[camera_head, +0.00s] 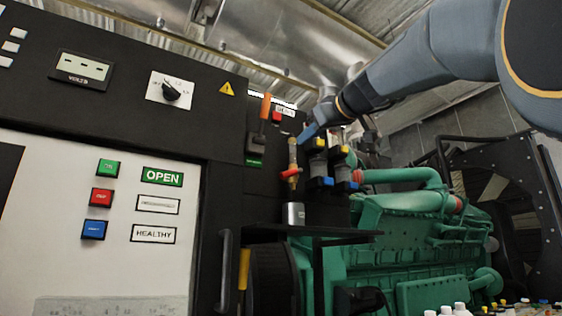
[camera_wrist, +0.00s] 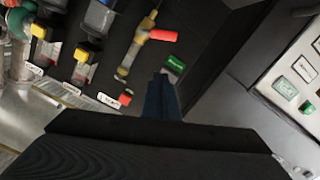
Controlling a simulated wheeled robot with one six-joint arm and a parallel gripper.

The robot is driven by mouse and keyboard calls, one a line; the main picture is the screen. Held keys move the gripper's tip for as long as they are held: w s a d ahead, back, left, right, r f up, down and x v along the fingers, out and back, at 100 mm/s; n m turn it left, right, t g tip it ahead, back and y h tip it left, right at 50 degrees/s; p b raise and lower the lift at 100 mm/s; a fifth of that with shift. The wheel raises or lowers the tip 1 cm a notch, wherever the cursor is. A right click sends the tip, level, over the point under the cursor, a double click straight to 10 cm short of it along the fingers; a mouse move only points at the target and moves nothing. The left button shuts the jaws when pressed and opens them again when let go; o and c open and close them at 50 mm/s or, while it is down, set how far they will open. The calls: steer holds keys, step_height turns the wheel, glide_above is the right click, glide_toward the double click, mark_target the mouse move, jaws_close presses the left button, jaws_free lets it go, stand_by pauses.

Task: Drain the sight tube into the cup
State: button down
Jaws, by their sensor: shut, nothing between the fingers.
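The sight tube (camera_head: 292,152) is upright on the black panel, with a brass valve and a red handle (camera_head: 290,173) at its lower end. The handle sticks out to one side, slightly tilted. The grey metal cup (camera_head: 294,213) stands below the valve on a dark shelf. My gripper (camera_head: 308,133), with blue fingers, is just right of the tube's upper part. In the wrist view my shut, empty fingers (camera_wrist: 162,95) point towards the panel beside the tube (camera_wrist: 130,58); the red handle (camera_wrist: 163,35) is beyond the tips. I cannot make out the cup there.
Two filter bowls with yellow and blue parts (camera_head: 318,165) hang close right of the tube. An orange lever (camera_head: 265,108) and a red button (camera_head: 277,116) are to its upper left. The green engine (camera_head: 410,240) fills the lower right. Bottles (camera_head: 460,309) stand at the bottom right.

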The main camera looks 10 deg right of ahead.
steer(key=p, duration=0.4)
glide_above(289, 174)
steer(key=s+a, duration=0.2)
steer(key=s, duration=0.2)
steer(key=f, duration=0.1)
steer(key=d+f, duration=0.1)
steer(key=w+f, duration=0.1)
steer(key=f, duration=0.1)
steer(key=shift+d, duration=0.4)
